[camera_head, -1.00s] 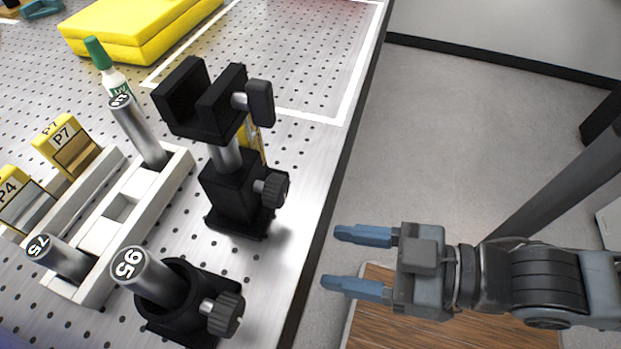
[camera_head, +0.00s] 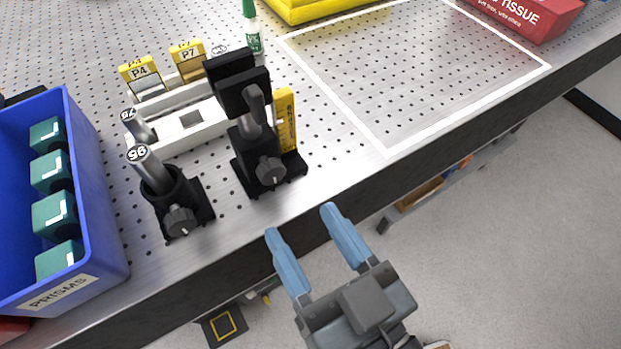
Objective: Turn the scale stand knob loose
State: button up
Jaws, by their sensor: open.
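A tall black stand (camera_head: 244,150) with a slotted block on top stands near the table's front edge. No label shows which is the scale stand. My gripper (camera_head: 300,222) is open and empty, its blue fingers pointing at the table edge just in front of the tall stand, apart from both stands.
A blue prisms bin (camera_head: 110,245) stands at the left. A white rack (camera_head: 180,140) with yellow P4 (camera_head: 140,73) and P7 (camera_head: 187,53) blocks lies behind the stands. A white-outlined area (camera_head: 420,75) at the right is clear. A red tissue box (camera_head: 530,17) is beyond it.

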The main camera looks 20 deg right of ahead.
aim_at(274, 177)
jog(key=p+x, duration=0.3)
jog(key=x, duration=0.3)
jog(key=shift+w+r, duration=0.1)
jog(key=shift+w, duration=0.05)
jog(key=shift+w+a, duration=0.1)
jog(key=shift+w, duration=0.4)
jog(key=c, duration=1)
jog(key=shift+c, duration=0.2)
